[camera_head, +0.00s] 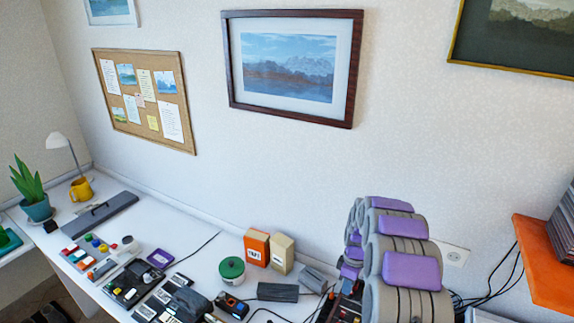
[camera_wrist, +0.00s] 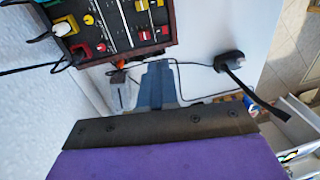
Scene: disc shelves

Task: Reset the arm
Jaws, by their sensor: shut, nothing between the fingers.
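My gripper (camera_wrist: 158,85) shows in the wrist view as a blue-grey tapered jaw beyond a dark screwed plate and a purple pad of my own arm. It is shut, with nothing held at its tip. The jaw is seen over the white table. In the head view my grey and purple arm stands at the lower right, over the table's right part. I cannot make out the gripper in that view.
A black device with knobs (camera_wrist: 115,25) and a black plug (camera_wrist: 230,62) are near the gripper. The white table (camera_head: 205,262) carries a green tin (camera_head: 231,269), an orange box (camera_head: 256,248) and small electronics. An orange shelf (camera_head: 540,262) with discs juts out at right.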

